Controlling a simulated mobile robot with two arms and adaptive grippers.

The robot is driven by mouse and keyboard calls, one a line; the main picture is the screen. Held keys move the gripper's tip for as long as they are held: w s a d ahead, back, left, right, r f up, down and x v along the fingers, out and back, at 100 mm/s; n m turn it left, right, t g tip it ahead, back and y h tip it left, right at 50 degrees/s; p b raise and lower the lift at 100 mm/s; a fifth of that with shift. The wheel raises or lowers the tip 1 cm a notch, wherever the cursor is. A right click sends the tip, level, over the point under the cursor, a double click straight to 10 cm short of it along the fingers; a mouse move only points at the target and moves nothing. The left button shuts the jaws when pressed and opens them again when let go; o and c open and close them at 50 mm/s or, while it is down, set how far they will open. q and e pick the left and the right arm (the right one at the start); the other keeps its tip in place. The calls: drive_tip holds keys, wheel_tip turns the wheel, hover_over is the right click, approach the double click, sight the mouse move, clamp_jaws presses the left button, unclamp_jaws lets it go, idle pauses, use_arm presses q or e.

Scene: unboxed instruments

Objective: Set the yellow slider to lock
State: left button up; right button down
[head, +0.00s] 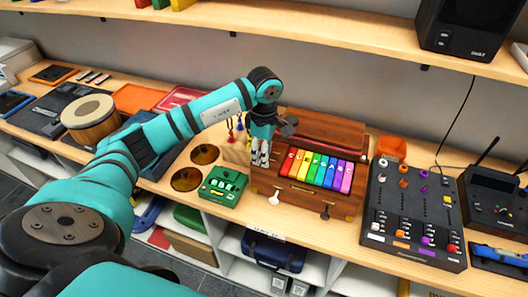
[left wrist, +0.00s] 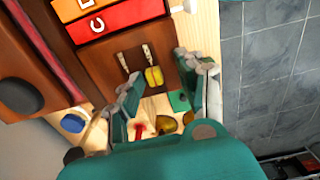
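The yellow slider (left wrist: 154,76) sits on the brown wooden side of the instrument box in the left wrist view, at one end of a short metal slot. A second slot lies beside it. No lock label can be read. My left gripper (left wrist: 161,80) is open, with its fingers apart on either side of the slider; whether they touch it cannot be told. In the head view, my left gripper (head: 260,160) points down at the left end of the wooden box (head: 300,197), and the slider is hidden there. My right gripper is not in view.
Rainbow keys (head: 316,169) fill the box top, with a raised lid behind. A green device (head: 222,187) and brown discs (head: 187,179) lie left of the box. A black mixer (head: 415,215) stands close on the right. A shelf (head: 300,35) runs above the bench.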

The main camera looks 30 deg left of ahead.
use_arm(q)
drive_tip(key=shift+w, duration=0.15)
drive_tip(key=shift+r, duration=0.4)
wheel_tip(320, 180, up, 11)
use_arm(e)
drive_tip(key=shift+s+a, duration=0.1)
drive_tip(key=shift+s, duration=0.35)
